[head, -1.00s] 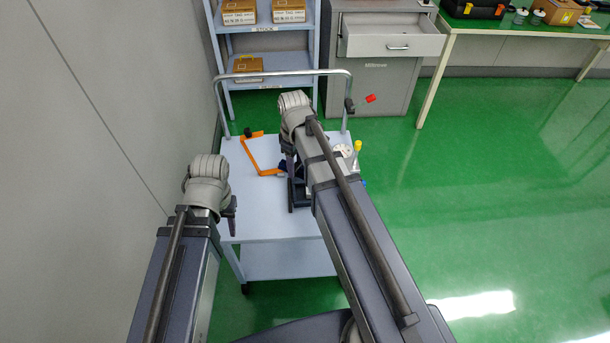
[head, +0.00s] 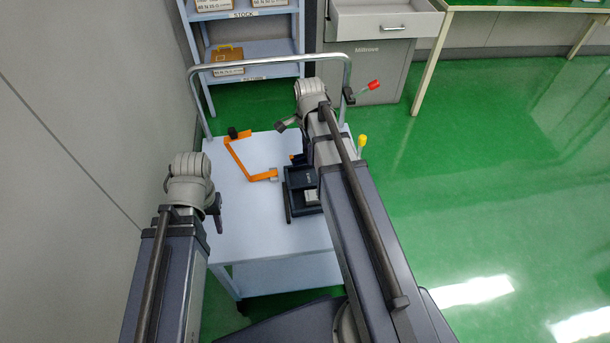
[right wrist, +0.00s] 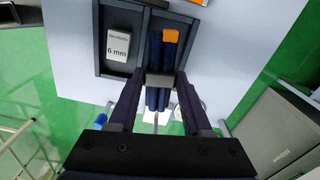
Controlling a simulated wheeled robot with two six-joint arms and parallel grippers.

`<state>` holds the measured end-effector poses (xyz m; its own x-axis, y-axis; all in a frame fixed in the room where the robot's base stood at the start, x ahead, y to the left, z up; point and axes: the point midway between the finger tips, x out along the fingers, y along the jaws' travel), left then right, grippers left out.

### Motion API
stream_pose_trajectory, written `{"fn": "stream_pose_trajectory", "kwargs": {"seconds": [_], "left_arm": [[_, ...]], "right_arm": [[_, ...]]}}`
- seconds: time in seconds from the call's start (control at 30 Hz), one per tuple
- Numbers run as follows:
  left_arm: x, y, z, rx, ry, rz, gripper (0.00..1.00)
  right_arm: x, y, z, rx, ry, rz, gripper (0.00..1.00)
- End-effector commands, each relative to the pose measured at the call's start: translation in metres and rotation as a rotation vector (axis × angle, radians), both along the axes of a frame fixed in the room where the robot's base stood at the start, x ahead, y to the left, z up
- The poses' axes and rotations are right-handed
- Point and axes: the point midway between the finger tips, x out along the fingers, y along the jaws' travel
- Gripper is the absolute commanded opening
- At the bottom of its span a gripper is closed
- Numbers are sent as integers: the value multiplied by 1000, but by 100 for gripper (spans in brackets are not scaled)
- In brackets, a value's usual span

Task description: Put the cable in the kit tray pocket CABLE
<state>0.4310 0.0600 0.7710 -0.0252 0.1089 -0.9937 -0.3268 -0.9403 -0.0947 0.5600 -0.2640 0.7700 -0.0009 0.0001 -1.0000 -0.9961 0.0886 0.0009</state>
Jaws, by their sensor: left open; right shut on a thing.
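The kit tray (head: 290,194) is a dark tray on the cart, partly hidden by my right arm. The right wrist view shows its pockets and dark rim (right wrist: 118,73). My right gripper (right wrist: 160,82) is shut on the cable (right wrist: 157,100), a dark blue bundle with a grey band between the fingertips. The bundle overlaps the tray's right pocket in this view; whether it touches the tray cannot be told. An orange piece (right wrist: 171,36) shows at its far end. My left gripper (head: 217,212) is open and empty at the cart's left side.
A white box marked 6 mm (right wrist: 118,45) lies in the tray's left pocket. An orange bent bracket (head: 240,157) lies on the cart top (head: 245,210), left of the tray. The cart's handle rail (head: 270,65) rises behind. The cart's front left is clear.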

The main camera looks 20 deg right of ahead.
Motion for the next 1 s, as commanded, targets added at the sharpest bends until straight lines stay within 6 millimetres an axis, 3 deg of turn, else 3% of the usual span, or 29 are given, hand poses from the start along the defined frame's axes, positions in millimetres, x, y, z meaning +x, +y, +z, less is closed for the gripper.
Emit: {"fn": "stream_pose_trajectory", "kwargs": {"seconds": [0.2, 0.43, 0.8, 1.0], "left_arm": [[0, 0, -6, 0, 0, 0, 45], [0, 0, -11, 0, 0, 0, 45], [0, 0, -62, 0, 0, 0, 45], [0, 0, -71, 0, 0, 0, 45]], "right_arm": [[-2, -6, -6, 0, 0, -155, 0], [-1, -6, -11, 0, 0, -168, 0], [-1, -6, -62, 0, 0, -165, 0], [-1, -6, -70, 0, 0, -165, 0]]}}
